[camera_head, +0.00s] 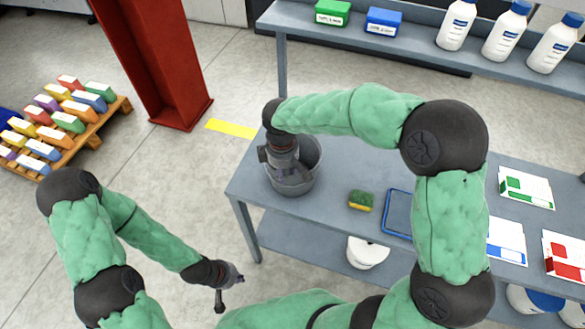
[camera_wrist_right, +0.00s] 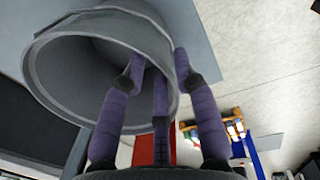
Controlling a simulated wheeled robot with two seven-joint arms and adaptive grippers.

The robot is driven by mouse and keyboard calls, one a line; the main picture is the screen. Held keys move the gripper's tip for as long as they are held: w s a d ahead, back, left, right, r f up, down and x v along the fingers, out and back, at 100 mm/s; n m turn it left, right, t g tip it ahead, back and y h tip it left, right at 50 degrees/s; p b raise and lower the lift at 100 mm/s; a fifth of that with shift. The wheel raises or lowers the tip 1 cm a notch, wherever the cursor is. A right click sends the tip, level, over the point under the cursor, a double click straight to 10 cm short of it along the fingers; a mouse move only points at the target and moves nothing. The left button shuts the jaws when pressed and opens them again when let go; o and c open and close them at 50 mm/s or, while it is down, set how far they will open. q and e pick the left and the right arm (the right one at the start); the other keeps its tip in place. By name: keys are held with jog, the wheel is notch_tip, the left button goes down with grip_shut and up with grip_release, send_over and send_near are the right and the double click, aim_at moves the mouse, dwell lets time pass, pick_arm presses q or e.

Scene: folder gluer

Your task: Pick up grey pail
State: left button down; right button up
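The grey pail (camera_head: 294,184) stands upright near the left end of the grey table (camera_head: 335,228). My right gripper (camera_head: 279,170) reaches down at its left side, with part of the hand over the opening. In the right wrist view the pail (camera_wrist_right: 62,75) shows its open mouth. My right gripper's purple fingers (camera_wrist_right: 160,70) straddle its rim, one tip inside and one outside. The tips are apart, so it looks open; contact is unclear. My left gripper (camera_head: 229,284) hangs low left of the table, away from the pail. Its fingers are too small to judge.
A sponge (camera_head: 361,201) and a blue-edged tray (camera_head: 397,212) lie right of the pail, with several printed cards (camera_head: 525,187) beyond. A raised shelf (camera_head: 400,48) holds boxes and bottles. A red column (camera_head: 155,65) and loaded pallet (camera_head: 92,130) stand left.

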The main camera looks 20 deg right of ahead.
aim_at(285, 188)
jog(key=shift+w+f, duration=0.2)
jog(key=shift+f, duration=0.75)
jog(key=shift+s+f, duration=0.1)
jog(key=shift+f, duration=0.1)
notch_tip(285, 188, down, 5)
jog(key=shift+d+r+b, duration=0.1)
jog(key=shift+b, duration=0.8)
grip_shut()
